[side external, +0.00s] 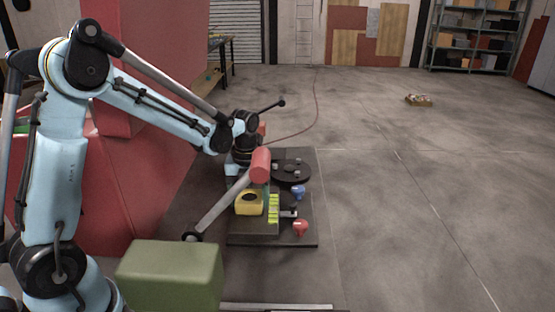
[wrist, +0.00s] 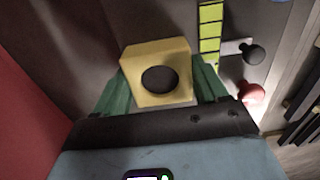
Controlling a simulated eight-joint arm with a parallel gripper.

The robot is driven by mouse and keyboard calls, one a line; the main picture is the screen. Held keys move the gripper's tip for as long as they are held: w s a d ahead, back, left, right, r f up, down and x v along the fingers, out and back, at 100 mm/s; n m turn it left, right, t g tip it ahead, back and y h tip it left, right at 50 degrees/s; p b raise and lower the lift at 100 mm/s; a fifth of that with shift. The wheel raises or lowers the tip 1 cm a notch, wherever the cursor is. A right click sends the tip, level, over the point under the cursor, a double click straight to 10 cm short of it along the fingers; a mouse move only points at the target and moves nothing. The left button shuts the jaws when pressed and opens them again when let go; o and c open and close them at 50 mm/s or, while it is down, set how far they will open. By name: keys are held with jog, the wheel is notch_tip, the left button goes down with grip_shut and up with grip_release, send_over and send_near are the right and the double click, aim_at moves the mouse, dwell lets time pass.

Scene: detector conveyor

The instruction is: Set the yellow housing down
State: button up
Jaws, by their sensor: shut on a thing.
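The yellow housing (wrist: 158,55) is a blocky piece with a round black opening in its face. In the wrist view it sits between the two green fingers of my gripper (wrist: 160,88), which are shut on it from left and right. In the side external view the yellow housing (side external: 249,209) shows at the left part of the dark station, beside a strip of yellow-green squares (side external: 273,208). My gripper's fingers are mostly hidden there behind a red cylinder (side external: 260,165). I cannot tell whether the housing touches the surface under it.
A blue knob (side external: 298,191) and a red knob (side external: 300,227) stand at the station's right side. A dark round plate (side external: 291,171) with small pegs lies behind. An olive-green block (side external: 170,276) is in the foreground. The floor to the right is mostly clear.

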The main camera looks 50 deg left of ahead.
aim_at(249, 198)
jog(key=shift+f, duration=0.1)
jog(key=o, duration=1.3)
jog(key=shift+o, duration=0.2)
notch_tip(249, 198, up, 12)
jog(key=s+d+f+n+t, duration=0.1)
jog(key=s+d+n+t, duration=0.2)
jog(key=n, duration=1)
jog(key=s+d+n+t, duration=0.4)
jog(key=s+n, duration=0.3)
jog(key=n, duration=0.7)
jog(key=shift+s+f, duration=0.25)
jog(key=shift+f, duration=0.15)
jog(key=shift+d, duration=0.1)
